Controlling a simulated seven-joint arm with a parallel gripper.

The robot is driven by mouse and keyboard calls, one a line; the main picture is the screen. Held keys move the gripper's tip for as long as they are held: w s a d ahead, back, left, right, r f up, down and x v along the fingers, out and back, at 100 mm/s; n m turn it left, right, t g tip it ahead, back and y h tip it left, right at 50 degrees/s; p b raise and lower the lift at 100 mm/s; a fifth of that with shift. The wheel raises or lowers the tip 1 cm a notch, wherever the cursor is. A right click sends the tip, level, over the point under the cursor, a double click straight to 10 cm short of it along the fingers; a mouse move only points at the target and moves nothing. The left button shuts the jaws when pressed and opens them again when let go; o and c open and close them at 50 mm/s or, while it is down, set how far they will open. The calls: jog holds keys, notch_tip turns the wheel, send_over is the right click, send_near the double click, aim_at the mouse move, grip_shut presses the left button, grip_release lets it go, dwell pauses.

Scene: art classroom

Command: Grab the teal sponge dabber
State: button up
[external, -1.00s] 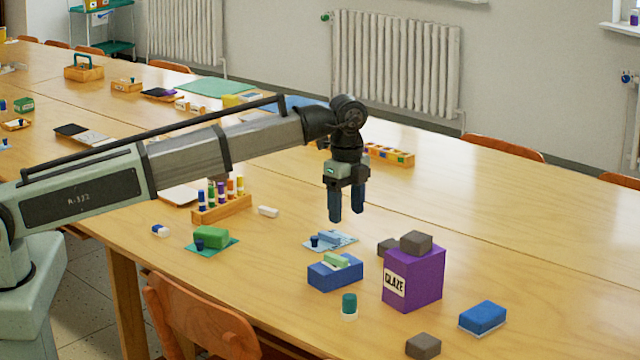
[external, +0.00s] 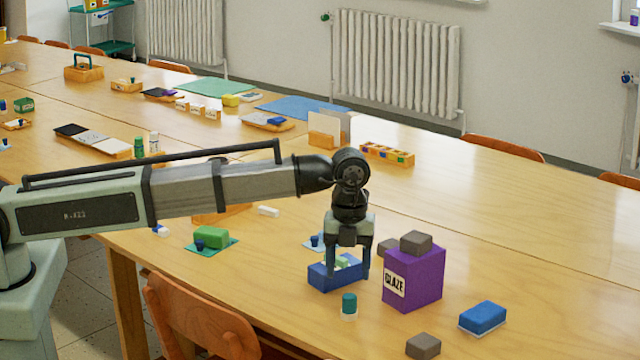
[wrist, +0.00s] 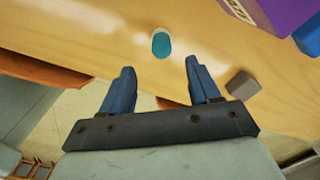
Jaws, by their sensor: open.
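The teal sponge dabber (external: 348,304) is a short upright cylinder with a teal top and a white base, standing on the table near its front edge. In the wrist view the dabber (wrist: 161,44) lies ahead of my fingertips, roughly between their lines and apart from them. My gripper (external: 347,274) is open and empty, its two blue fingers pointing down. In the external view it is in front of the blue box (external: 335,277), above and behind the dabber. In the wrist view my gripper (wrist: 160,68) shows its fingers spread wide.
A purple GLAZE box (external: 414,278) with a grey block (external: 415,242) on top stands just right of the dabber. Another grey block (external: 423,346) and a blue sponge block (external: 482,317) lie further right. An orange chair (external: 200,325) stands at the front edge.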

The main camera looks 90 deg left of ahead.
aim_at(350, 296)
jog(key=shift+w+a+f, duration=0.1)
jog(key=shift+f, duration=1.9)
jog(key=shift+w+a+f, duration=0.1)
jog(key=shift+f, duration=1.9)
jog(key=c, duration=1.1)
jog(key=shift+r, duration=0.15)
